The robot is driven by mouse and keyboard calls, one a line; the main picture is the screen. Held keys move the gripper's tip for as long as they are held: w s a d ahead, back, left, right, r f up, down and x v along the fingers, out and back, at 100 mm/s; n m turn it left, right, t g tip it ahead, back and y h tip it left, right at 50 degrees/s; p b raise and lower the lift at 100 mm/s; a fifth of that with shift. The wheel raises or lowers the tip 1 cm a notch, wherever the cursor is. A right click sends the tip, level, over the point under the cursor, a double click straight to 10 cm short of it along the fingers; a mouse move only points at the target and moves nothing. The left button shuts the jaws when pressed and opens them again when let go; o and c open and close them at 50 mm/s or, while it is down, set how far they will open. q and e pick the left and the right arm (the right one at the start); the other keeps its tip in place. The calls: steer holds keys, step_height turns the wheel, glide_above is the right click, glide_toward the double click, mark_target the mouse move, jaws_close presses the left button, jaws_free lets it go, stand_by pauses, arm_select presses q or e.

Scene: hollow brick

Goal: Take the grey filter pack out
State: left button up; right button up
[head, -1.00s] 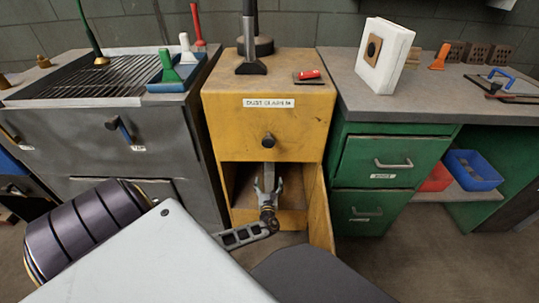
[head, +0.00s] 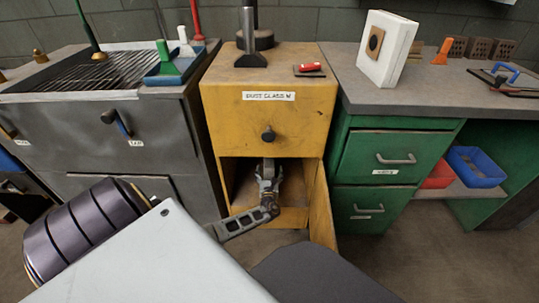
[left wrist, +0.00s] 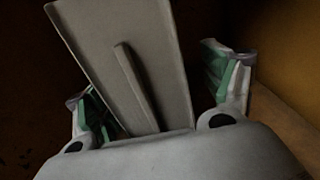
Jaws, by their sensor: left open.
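The yellow cabinet (head: 234,125), labelled for dust, has its lower compartment open, with its door (head: 321,212) swung out on the right. The grey filter pack (head: 268,163) shows only as a small part inside, behind my gripper. In the left wrist view the filter pack (left wrist: 110,45) is a flat grey panel with a raised ridge along it. My left gripper (head: 268,173) is in the compartment opening, open. In the left wrist view its fingers (left wrist: 159,95) stand on both sides of the panel. Whether they touch it I cannot tell. My right gripper is not in view.
The open door stands close on the right of my left arm. A grey metal bench (head: 75,130) stands left and a green drawer unit (head: 375,150) right. A white block (head: 380,65) with a brown patch stands on the right worktop. The compartment interior is dark.

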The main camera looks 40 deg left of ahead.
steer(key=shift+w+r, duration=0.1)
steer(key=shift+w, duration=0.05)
arm_select(q)
steer(key=c, duration=1.3)
steer(key=shift+r, duration=0.15)
steer(key=shift+c, duration=0.2)
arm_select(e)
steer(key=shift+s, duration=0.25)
arm_select(q)
steer(key=shift+r, duration=0.15)
